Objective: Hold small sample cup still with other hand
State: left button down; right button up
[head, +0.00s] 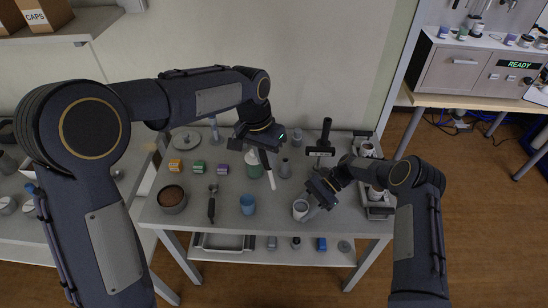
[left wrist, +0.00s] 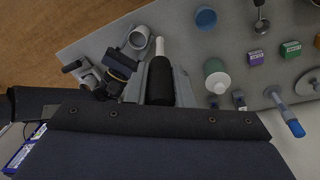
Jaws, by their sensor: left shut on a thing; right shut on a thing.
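The small sample cup (head: 300,208) is a pale, open-topped cup standing upright near the front right of the grey table; in the left wrist view it (left wrist: 138,38) shows at the upper left. My right gripper (head: 309,203) is shut on the cup's right side. My left gripper (head: 263,148) is higher and farther back, to the left of the cup. It is shut on a black-handled tool (left wrist: 160,82) with a white end (head: 269,177), held above the table and pointing down. The cup's contents are too small to tell.
A blue cup (head: 248,204), a scoop (head: 211,208) and a soil-filled bowl (head: 172,197) stand on the left of the table. A green-white bottle (head: 254,167) and a black-handled press (head: 322,147) stand behind. A metal tray (head: 380,212) lies at right.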

dwell(0.3)
jog(key=o, duration=1.2)
jog(key=v, duration=1.1)
jog(key=shift+w, duration=0.1)
jog(key=shift+w+d+r, duration=0.15)
jog(key=shift+d+r, duration=0.05)
jog(key=shift+d, duration=0.15)
